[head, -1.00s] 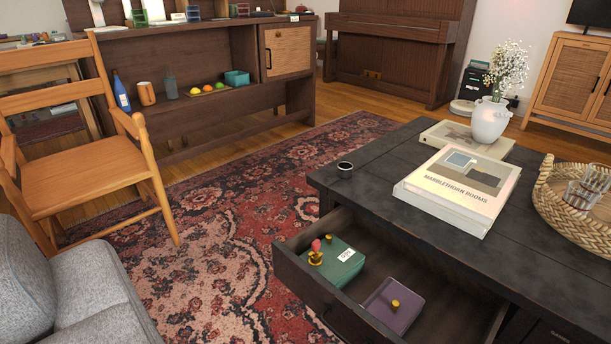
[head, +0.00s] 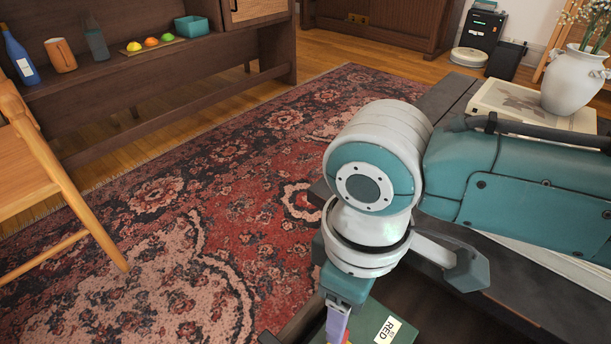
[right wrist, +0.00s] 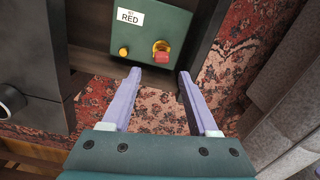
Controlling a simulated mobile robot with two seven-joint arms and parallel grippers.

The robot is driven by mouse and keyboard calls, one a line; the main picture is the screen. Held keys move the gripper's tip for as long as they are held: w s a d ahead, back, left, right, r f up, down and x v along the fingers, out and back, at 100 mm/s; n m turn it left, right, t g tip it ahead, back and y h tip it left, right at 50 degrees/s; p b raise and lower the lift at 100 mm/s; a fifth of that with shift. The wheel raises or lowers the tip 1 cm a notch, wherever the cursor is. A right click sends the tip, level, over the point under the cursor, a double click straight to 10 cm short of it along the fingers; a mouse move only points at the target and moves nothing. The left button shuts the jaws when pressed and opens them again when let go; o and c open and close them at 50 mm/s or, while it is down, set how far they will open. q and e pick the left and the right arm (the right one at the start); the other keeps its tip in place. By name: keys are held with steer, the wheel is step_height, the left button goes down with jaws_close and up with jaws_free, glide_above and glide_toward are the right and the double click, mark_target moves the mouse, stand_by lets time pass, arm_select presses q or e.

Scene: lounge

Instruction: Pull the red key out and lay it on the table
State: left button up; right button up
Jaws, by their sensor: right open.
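In the right wrist view a green box (right wrist: 141,30) with a white label reading RED lies in the open drawer. The red key (right wrist: 161,57) stands in a brass lock (right wrist: 160,45) on the box, near a small yellow knob (right wrist: 123,51). My right gripper (right wrist: 159,78) is open, with its lilac fingertips either side of the red key in the picture and nothing between them. In the head view the green box (head: 398,318) shows at the bottom, and my right gripper and arm hide most of the drawer. My left gripper is not in view.
The dark table (head: 440,98) carries books (head: 530,108) and a white vase (head: 574,82). A wooden chair (head: 60,185) stands at the left. In the right wrist view a grey sofa (right wrist: 285,75) is close at the right.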

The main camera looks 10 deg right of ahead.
step_height(320, 180, down, 5)
steer(key=b, duration=0.6)
steer(key=shift+s+f, duration=0.1)
steer(key=shift+s, duration=0.05)
steer(key=shift+f+b, duration=0.85)
steer(key=shift+f, duration=0.95)
